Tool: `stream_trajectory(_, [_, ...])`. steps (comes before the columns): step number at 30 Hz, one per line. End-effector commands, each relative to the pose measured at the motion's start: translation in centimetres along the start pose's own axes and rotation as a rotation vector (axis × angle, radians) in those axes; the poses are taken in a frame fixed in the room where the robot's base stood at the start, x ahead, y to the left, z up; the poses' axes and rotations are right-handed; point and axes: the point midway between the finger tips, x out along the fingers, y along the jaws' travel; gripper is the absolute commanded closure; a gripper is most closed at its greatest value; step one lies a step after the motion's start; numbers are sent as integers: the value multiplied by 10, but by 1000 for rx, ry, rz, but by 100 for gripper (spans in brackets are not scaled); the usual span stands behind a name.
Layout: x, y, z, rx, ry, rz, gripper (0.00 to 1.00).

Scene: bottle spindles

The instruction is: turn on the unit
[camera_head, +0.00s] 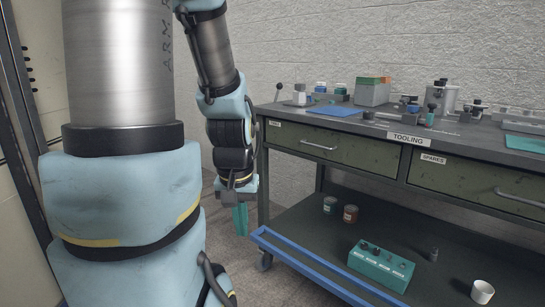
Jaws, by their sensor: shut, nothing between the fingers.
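A green box (381,267) with small dark knobs or switches and pale labels on top sits on the lower shelf of the bench. It appears to be the unit; its fine markings are too small to read. My gripper (240,222) hangs pointing down at the left of the bench, beside its left end. Its green fingers are shut with nothing between them. It is well to the left of the green box and apart from it.
A blue rail (309,267) edges the lower shelf (310,235).

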Motion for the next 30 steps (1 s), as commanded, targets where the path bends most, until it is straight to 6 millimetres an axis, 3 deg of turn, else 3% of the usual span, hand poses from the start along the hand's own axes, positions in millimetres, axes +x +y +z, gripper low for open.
stream_trajectory(1, [-29, 0, -4, 1, 0, 0, 100])
stream_trajectory(18, [-201, 1, -28, 2, 1, 0, 100])
stream_trajectory(24, [-232, 1, -32, 3, 0, 0, 100])
stream_trajectory(30, [-236, 1, -33, 3, 1, 0, 100])
